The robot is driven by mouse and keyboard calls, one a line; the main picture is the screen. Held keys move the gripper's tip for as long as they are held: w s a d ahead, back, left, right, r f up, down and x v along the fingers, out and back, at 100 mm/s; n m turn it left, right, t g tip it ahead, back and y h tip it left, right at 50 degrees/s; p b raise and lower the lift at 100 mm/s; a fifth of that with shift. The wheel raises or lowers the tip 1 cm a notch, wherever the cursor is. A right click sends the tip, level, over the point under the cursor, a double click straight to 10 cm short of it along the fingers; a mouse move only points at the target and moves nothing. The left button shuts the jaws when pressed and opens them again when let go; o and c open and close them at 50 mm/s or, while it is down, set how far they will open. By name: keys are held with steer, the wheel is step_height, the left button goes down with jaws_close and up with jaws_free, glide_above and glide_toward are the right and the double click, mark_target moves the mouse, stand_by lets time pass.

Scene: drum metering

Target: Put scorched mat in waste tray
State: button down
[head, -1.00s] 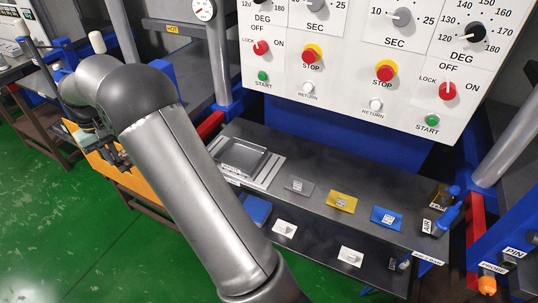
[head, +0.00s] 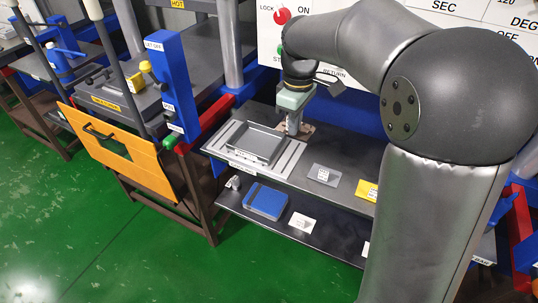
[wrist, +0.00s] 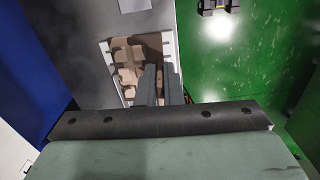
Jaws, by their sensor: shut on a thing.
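My gripper (head: 294,128) points down at the back right edge of a shallow grey tray (head: 283,153) on the bench shelf. It is shut on the scorched mat (head: 307,130), a tan sheet with dark brown blotches. In the wrist view my gripper (wrist: 160,90) covers part of the mat (wrist: 127,63), which has pale strips along its sides. The mat appears beside or partly over the tray's corner; I cannot tell whether it touches. The tray looks empty, and its front label is too small to read, so I cannot confirm it is the waste tray.
Grey (head: 323,174) and yellow (head: 367,190) labelled plates lie right of the tray. A blue box (head: 265,202) and a white card (head: 302,222) are on the lower shelf. An orange guard (head: 125,152) and a blue post (head: 172,85) stand left. My arm hides the right side.

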steer(key=shift+n, duration=0.3)
steer(key=w+a+f, duration=0.2)
steer(key=a+f, duration=0.1)
steer(key=w+a+f+p, duration=0.1)
steer(key=w+a+f, duration=0.1)
steer(key=w+a, duration=0.1)
steer(key=w+a+f+p, duration=0.1)
steer(key=w+a+f, duration=0.2)
steer(key=shift+a+f, duration=0.35)
steer(key=shift+a, duration=0.05)
steer(key=shift+w+a+f, duration=0.15)
steer(key=shift+w+f, duration=0.05)
steer(key=shift+f, duration=0.15)
steer(key=shift+w+a+f, duration=0.1)
steer(key=shift+f, duration=0.85)
steer(key=shift+w+a+f, duration=0.1)
steer(key=shift+f, duration=0.8)
steer(key=shift+f, duration=0.1)
steer(key=shift+f, duration=0.15)
steer(key=c, duration=1.6)
jaws_free()
